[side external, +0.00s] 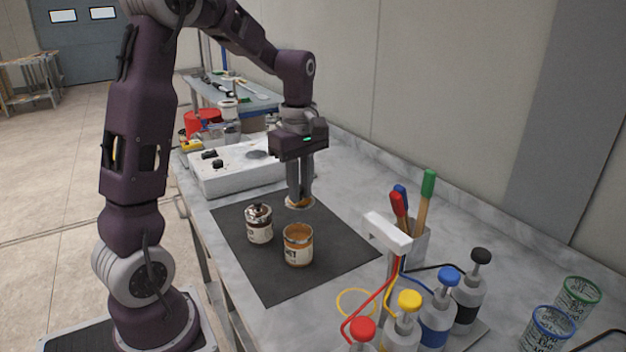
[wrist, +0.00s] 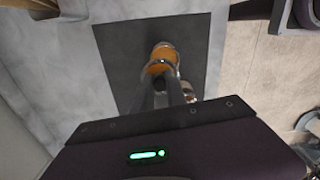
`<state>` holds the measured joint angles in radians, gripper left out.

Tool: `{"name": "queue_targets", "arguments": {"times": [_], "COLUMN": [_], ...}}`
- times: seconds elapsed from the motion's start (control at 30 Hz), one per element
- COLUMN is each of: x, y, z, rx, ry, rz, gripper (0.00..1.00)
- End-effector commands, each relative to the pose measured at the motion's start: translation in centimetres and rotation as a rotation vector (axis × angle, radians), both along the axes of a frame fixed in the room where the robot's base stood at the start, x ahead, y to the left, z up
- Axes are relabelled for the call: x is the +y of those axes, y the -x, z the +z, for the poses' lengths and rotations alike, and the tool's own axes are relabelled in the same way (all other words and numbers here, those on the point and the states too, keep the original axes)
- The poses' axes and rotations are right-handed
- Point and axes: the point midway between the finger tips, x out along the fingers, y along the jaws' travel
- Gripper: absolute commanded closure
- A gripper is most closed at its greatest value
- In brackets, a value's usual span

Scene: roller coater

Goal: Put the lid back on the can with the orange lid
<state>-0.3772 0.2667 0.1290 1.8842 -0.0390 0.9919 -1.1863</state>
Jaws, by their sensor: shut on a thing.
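My gripper (side external: 300,194) points straight down and is shut on the orange lid (side external: 300,203), a disc with a pale rim. The lid is at or just above the dark mat (side external: 318,276); I cannot tell if it touches. The open can (side external: 298,252), with orange-brown inside, stands upright on the mat, nearer the camera than the lid. In the wrist view the lid (wrist: 157,68) shows beyond my fingertips (wrist: 167,84), partly overlapping the open can (wrist: 164,48). My fingers hide part of the lid.
A second can (side external: 259,225) with a dark shiny top stands left of the open can. A white device (side external: 235,172) sits behind the mat. A brush holder (side external: 408,240) and several pump bottles (side external: 437,312) stand at the right front. The mat's right part is clear.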

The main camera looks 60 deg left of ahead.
Motion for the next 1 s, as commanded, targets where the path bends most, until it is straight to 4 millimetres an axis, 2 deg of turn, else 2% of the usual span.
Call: {"name": "queue_targets", "arguments": {"times": [0.17, 0.6, 1.0], "x": [-0.8, -0.8, -0.7], "y": [1.1, 1.0, 1.0], "z": [-0.5, -5.5, -6.3], "rx": [0.002, 0.003, 0.001], "ry": [0.002, 0.002, 0.002], "rz": [0.011, 0.009, 0.009], "gripper": [1.0, 1.0, 1.0]}}
